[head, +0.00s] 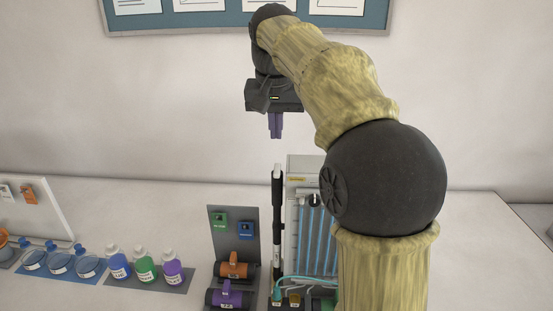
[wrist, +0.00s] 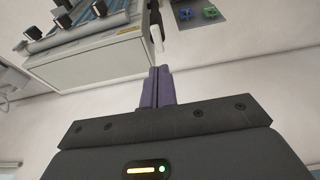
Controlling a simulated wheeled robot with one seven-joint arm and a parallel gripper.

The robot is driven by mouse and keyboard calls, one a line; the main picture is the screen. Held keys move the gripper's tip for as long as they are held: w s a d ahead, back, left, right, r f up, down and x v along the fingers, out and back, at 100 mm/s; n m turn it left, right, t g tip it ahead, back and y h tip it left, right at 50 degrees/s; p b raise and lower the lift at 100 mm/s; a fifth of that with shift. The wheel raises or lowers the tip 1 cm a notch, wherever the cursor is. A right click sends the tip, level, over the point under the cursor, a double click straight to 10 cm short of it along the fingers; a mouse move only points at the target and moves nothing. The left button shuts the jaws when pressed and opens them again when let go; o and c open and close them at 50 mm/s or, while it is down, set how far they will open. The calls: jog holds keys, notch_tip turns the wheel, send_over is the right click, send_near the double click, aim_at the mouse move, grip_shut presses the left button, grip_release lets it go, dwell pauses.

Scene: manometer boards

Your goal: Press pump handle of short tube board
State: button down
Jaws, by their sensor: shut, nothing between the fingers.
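A tube board (head: 303,170) with blue tubes stands on the table, partly hidden behind my arm. The pictures do not show whether it is the short one. A slim black upright pump (head: 278,215) with a pale top, seemingly its handle, stands at the board's left side. My gripper (head: 275,137) has purple fingers, shut and empty, pointing down above the pump top and apart from it. In the wrist view the shut fingers (wrist: 156,104) show below the pale pump tip (wrist: 156,34), and the board's grey casing (wrist: 85,62) is at the upper left.
A dark stand (head: 243,218) with green and blue tags is left of the pump, with orange and purple cylinders in front. Bottles (head: 145,268) and dishes (head: 60,264) stand further left. A framed notice board (head: 235,18) hangs behind. The table right of my arm is clear.

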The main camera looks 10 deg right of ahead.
aim_at(277, 168)
jog(key=x, duration=0.5)
jog(key=p+x, duration=0.1)
jog(key=x, duration=0.2)
jog(key=shift+s+f, duration=0.35)
jog(key=shift+a, duration=0.1)
jog(key=shift+s+f+b, duration=0.1)
jog(key=shift+f+b, duration=1.55)
jog(key=shift+f, duration=0.95)
notch_tip(277, 168, up, 4)
jog(key=p, duration=0.4)
jog(key=shift+r, duration=0.25)
jog(key=b+v, duration=0.1)
jog(key=v, duration=0.8)
jog(key=shift+r+b, duration=0.3)
jog(key=shift+r, duration=0.15)
